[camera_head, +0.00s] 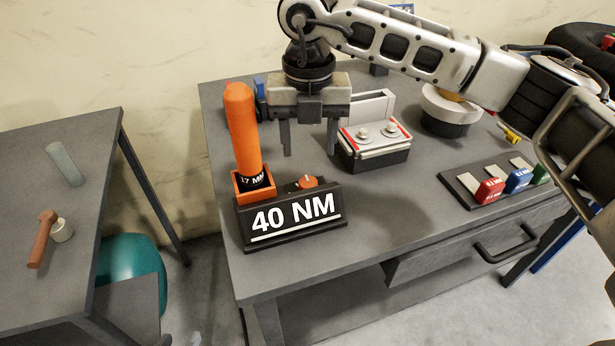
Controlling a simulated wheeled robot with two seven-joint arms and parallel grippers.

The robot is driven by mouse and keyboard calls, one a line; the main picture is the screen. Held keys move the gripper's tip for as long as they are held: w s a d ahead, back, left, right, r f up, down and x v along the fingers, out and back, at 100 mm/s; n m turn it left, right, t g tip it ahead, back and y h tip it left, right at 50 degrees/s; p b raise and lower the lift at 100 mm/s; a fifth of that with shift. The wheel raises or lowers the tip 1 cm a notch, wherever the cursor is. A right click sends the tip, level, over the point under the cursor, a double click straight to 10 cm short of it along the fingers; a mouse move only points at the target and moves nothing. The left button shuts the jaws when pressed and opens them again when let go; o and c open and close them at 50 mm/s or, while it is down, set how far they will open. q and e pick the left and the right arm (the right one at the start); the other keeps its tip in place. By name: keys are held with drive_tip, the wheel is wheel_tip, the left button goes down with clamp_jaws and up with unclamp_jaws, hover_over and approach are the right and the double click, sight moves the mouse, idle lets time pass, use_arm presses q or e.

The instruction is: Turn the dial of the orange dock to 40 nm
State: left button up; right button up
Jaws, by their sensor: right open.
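The orange dock (238,191) stands at the table's front left corner, and an orange tool (242,130) marked "17 MM" stands upright in it. Its black base carries a sloped plate (297,217) reading "40 NM". The small orange dial (308,182) sits on top of the base, right of the dock. I cannot read a scale on it. My right gripper (309,153) is open and empty. Its two fingers point down, above or behind the dial in the picture, apart from it. My left gripper is out of view.
A battery-like box (375,150) stands right of the gripper, with a round white item (449,118) beyond. A tray (462,188) holds red, blue and green blocks. A side table (75,225) stands left. The table's front middle is clear.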

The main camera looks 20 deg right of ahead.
sight(308, 180)
wheel_tip(308, 180, down, 9)
drive_tip(key=shift+f, duration=0.1)
idle(0.3)
